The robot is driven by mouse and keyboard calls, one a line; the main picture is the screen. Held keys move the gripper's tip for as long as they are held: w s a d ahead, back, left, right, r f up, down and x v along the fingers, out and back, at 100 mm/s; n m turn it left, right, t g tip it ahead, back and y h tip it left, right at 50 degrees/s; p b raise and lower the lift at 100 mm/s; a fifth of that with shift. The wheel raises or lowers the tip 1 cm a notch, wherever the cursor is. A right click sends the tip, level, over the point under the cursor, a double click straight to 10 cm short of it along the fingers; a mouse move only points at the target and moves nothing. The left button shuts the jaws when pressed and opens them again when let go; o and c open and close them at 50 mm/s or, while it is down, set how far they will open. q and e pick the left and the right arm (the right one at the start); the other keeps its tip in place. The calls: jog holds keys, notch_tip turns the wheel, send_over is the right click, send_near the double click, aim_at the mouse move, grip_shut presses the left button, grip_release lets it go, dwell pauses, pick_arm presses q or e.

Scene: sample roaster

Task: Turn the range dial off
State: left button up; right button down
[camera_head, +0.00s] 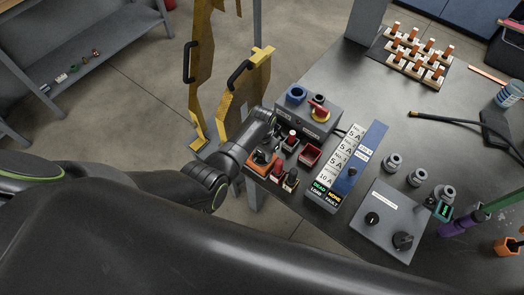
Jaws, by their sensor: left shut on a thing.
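My left gripper (268,138) reaches in at the near left edge of the dark table, above a cluster of small parts. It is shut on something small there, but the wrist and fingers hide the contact. An orange unit with a dark round part on it (261,159) lies directly below the fingers; it may be the meter with the range dial, and I cannot read a dial setting. My right gripper is not in view.
A grey box (290,120) with a red-and-yellow switch stands behind the gripper. A red tray (309,154) and a labelled blue-and-white block (365,160) stand close right. Several grey weights (418,177), a black cable (440,119) and a purple-and-green item (458,225) lie farther right.

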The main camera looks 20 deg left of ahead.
pick_arm(q)
jog(key=n+p, duration=0.1)
jog(key=n, duration=0.1)
jog(key=shift+n, duration=0.4)
jog(key=n, duration=0.2)
jog(key=shift+n, duration=0.3)
jog(key=n+p, duration=0.1)
jog(key=n, duration=0.5)
jog(key=shift+n, duration=0.3)
jog(key=o, duration=1)
